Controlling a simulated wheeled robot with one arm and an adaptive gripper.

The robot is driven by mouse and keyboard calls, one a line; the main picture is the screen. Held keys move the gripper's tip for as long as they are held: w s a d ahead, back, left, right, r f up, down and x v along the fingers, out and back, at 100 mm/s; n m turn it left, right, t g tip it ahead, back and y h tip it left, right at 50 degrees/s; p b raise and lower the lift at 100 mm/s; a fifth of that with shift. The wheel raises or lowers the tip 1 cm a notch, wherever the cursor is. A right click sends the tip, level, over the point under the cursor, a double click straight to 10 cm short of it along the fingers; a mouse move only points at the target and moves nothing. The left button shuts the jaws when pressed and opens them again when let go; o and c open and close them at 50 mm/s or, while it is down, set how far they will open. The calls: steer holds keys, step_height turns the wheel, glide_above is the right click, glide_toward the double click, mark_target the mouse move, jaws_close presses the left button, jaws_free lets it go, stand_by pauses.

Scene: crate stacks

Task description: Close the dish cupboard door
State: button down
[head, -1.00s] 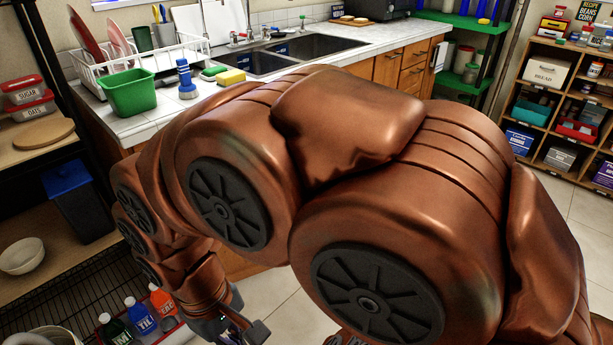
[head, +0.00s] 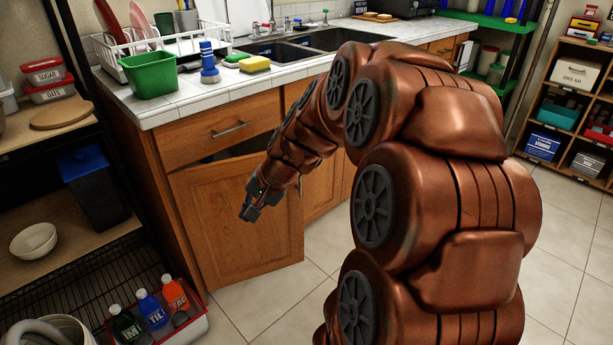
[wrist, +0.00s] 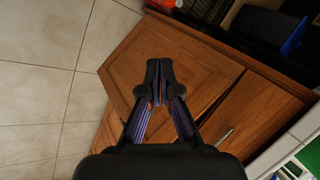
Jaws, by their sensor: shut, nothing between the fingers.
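The dish cupboard door (head: 232,240) is a brown wooden panel under a drawer on the left of the counter. It stands ajar, with its right edge swung out from the cabinet and a dark gap above it. It also fills much of the wrist view (wrist: 205,75). My gripper (head: 250,212) is in front of the door's upper right part. In the wrist view its fingertips (wrist: 158,66) are together, with nothing between them, over the door panel. I cannot tell whether they touch the door.
The drawer (head: 215,130) above the door is shut. A shelf rack with a white bowl (head: 33,241) stands on the left. A red crate (head: 195,325) of bottles sits low, left of the door. Tiled floor (head: 285,305) in front is clear. A green bin (head: 150,75) stands on the counter.

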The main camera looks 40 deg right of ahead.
steer(key=d+f+m+t+h+b, duration=0.1)
steer(key=d+m+t+h, duration=0.3)
steer(key=d, duration=0.9)
steer(key=d+f+m+h+b, duration=0.15)
steer(key=d+m, duration=0.35)
steer(key=d, duration=0.8)
steer(key=w+r+b+x, duration=0.1)
steer(key=r+b+x, duration=0.1)
steer(key=x, duration=1)
steer(key=shift+w+f+y+b, duration=0.15)
steer(key=shift+w+y+b, duration=0.2)
steer(key=shift+w+b, duration=0.35)
steer(key=shift+s+d, duration=0.1)
steer(key=shift+d, duration=0.05)
